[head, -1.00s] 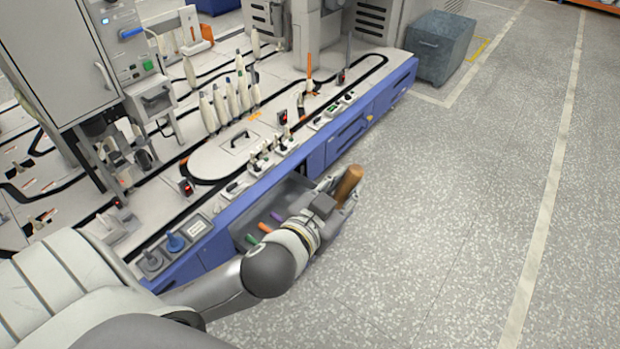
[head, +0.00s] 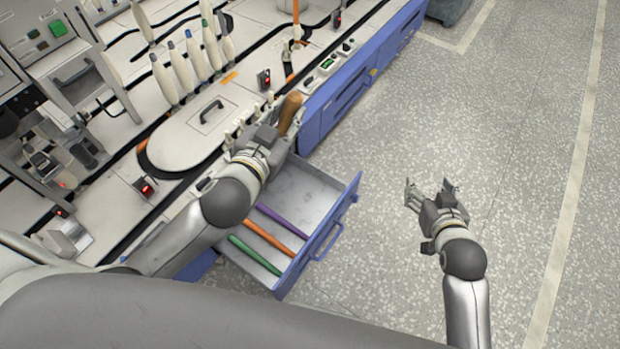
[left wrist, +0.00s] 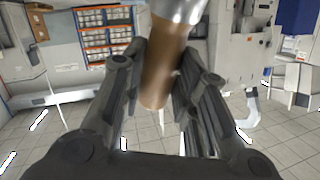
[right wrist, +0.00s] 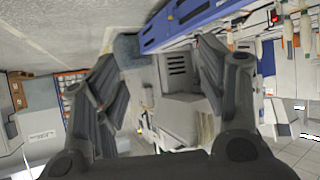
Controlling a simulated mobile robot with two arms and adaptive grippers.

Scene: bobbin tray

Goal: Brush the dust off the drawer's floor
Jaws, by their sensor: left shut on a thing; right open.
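My left gripper (head: 279,128) is shut on the brown handle of a brush (head: 290,112), above the back part of the open drawer. In the left wrist view the brush handle (left wrist: 163,72) sits between the fingers, with a metal collar at the top edge; the bristles are out of sight. The blue-fronted drawer (head: 325,219) has a grey floor, partly hidden by my left arm. Faint specks show on that floor, but I cannot clearly tell dust. My right gripper (head: 431,192) is open and empty, right of the drawer over the bare floor.
In the drawer lie a purple tube (head: 281,221), an orange tube (head: 265,238) and a green tube (head: 254,256). The worktop above carries an oval plate (head: 185,140) and several upright bobbins (head: 183,68). The aisle floor at right is clear.

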